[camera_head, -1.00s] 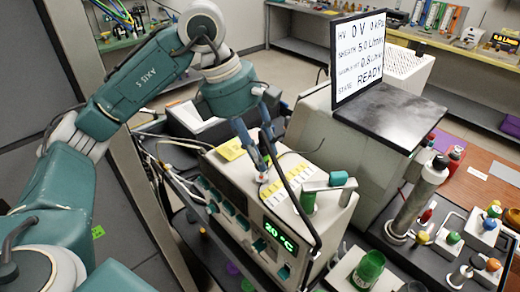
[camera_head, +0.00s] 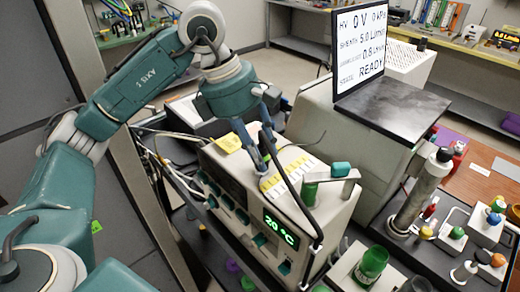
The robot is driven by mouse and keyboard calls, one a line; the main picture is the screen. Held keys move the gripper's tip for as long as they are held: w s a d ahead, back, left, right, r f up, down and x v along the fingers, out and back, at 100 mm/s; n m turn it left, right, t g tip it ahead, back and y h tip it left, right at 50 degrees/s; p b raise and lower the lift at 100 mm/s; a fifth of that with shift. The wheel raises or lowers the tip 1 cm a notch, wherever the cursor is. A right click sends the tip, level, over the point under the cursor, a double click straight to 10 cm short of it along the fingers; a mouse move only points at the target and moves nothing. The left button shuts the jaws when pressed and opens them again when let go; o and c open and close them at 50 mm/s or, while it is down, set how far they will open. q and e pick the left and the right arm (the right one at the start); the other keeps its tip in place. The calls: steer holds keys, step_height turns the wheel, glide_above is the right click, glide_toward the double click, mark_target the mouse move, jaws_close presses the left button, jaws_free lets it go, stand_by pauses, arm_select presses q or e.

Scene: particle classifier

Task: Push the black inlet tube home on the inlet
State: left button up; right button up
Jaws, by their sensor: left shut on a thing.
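My left gripper (camera_head: 263,166) points down over the top of the beige box with the green 20 °C readout. Its fingertips are small and partly hidden. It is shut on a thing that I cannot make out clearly. I cannot tell whether the gripper holds this tube. No inlet can be made out with certainty. My right gripper is out of view.
The beige box (camera_head: 232,229) carries yellow and white labels and a green part with a grey arm. A black-topped cabinet with a screen (camera_head: 360,48) stands behind. A metal column (camera_head: 420,192) and colored-cap fittings stand right. A green cup (camera_head: 370,266) is in front.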

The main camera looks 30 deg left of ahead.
arm_select(q)
steer(key=shift+f, duration=0.35)
steer(key=o, duration=1.2)
steer(key=shift+o, duration=0.2)
steer(key=shift+r, duration=0.1)
steer(key=v, duration=1.2)
